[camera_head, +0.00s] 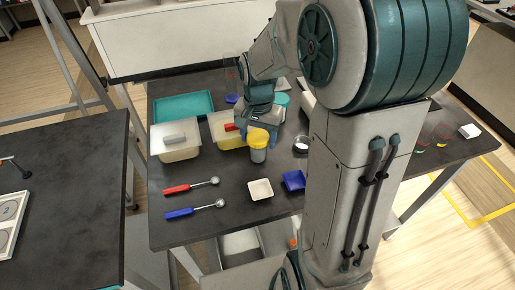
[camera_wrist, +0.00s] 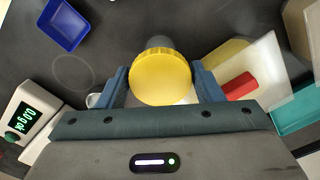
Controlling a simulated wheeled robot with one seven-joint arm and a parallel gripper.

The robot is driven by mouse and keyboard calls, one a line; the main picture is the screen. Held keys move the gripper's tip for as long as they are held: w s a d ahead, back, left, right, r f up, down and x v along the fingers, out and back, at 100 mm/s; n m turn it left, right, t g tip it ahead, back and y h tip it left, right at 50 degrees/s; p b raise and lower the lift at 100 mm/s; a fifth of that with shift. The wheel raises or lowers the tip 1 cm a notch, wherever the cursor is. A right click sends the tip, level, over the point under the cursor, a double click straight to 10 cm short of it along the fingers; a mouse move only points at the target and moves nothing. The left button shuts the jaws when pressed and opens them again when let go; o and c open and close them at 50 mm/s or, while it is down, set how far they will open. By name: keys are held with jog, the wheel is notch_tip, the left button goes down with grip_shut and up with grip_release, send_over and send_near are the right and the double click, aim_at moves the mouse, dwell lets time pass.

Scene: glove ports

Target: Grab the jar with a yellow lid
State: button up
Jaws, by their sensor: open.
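The jar with a yellow lid (camera_head: 258,141) stands upright on the dark table in the head view, its clear grey body below the lid. In the wrist view its round yellow lid (camera_wrist: 160,77) lies between the two blue fingers of my gripper (camera_wrist: 160,88). My gripper is open, with one finger on each side of the jar and a small gap showing beside the lid. In the head view my gripper (camera_head: 259,126) is just behind and above the jar, and my arm hides part of the table on the right.
A teal tray (camera_head: 183,105) lies behind. A blue weighing dish (camera_wrist: 63,24), a scale (camera_wrist: 28,124), a white dish (camera_head: 260,189), and red and blue spoons (camera_head: 190,186) are nearby.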

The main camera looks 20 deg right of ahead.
notch_tip(320, 180, down, 4)
jog(key=shift+r, duration=0.25)
jog(key=c, duration=0.7)
jog(key=shift+r, duration=0.1)
jog(key=shift+c, duration=0.2)
